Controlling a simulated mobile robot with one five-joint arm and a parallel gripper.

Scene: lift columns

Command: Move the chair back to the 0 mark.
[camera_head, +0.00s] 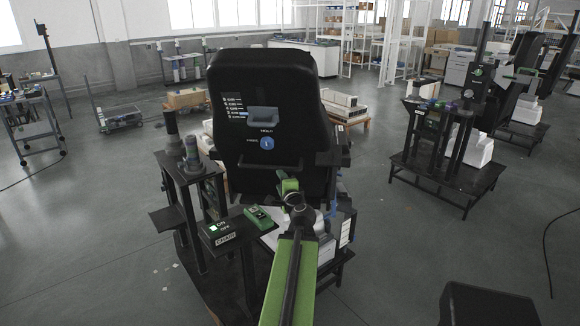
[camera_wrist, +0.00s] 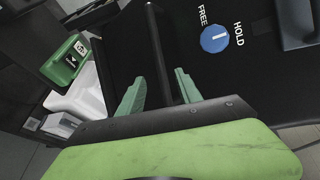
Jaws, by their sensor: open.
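The chair (camera_head: 300,85) stands in the middle of the head view, its tall black back facing me. Its back carries several small text rows (camera_head: 233,105), too small to read, a grey recessed part (camera_head: 266,118) and a blue knob (camera_head: 267,143). In the wrist view the knob (camera_wrist: 215,39) has a white line and the words FREE and HOLD beside it; which it points to is unclear. A black bar (camera_head: 262,164) crosses the lower back. My gripper (camera_wrist: 158,90) is open; the bar (camera_wrist: 160,45) appears between or just beyond its fingers. Contact cannot be told.
A box with ON, OFF and CHAIR labels (camera_head: 219,234) and a green device (camera_head: 259,217) sit on the stand at left. A second black stand (camera_head: 445,165) is at right. A cart (camera_head: 119,118) stands at back left. The floor at right front is partly clear.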

